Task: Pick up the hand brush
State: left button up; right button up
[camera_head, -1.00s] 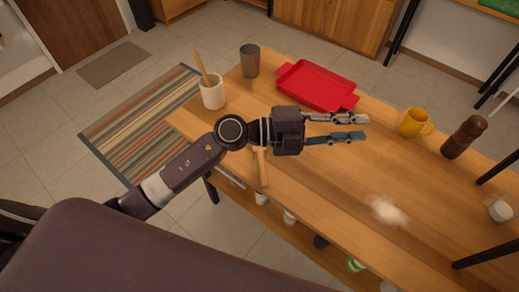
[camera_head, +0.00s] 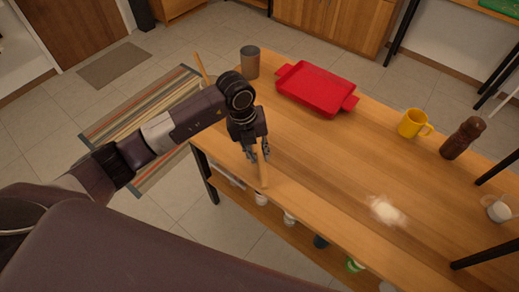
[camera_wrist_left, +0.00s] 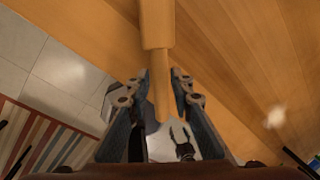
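The hand brush (camera_head: 263,174) is a pale wooden piece lying near the front edge of the wooden table, partly hidden by my gripper in the head view. My left gripper (camera_head: 257,154) points down over it. In the left wrist view, the open fingers (camera_wrist_left: 156,86) stand on either side of the brush's narrow part, with a gap visible beside it. The wider wooden part (camera_wrist_left: 156,22) extends beyond the fingertips. The bristles are not clearly seen.
On the table (camera_head: 320,170) are a red tray (camera_head: 316,88), a grey cup (camera_head: 250,62), a yellow mug (camera_head: 411,123), a brown grinder (camera_head: 462,138) and a white powder patch (camera_head: 386,210). A wooden utensil (camera_head: 201,67) shows behind my arm. The table's middle is clear.

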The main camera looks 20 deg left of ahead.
aim_at(260, 159)
pick_arm(q)
jog(key=f, duration=0.1)
jog(key=f+p, duration=0.1)
jog(key=f, duration=0.2)
jog(key=shift+w+d+f, duration=0.1)
jog(key=shift+w+d, duration=0.15)
jog(key=shift+w, duration=0.05)
jog(key=shift+d+f, duration=0.1)
jog(key=shift+f, duration=0.2)
jog(key=shift+c, duration=0.3)
grip_shut()
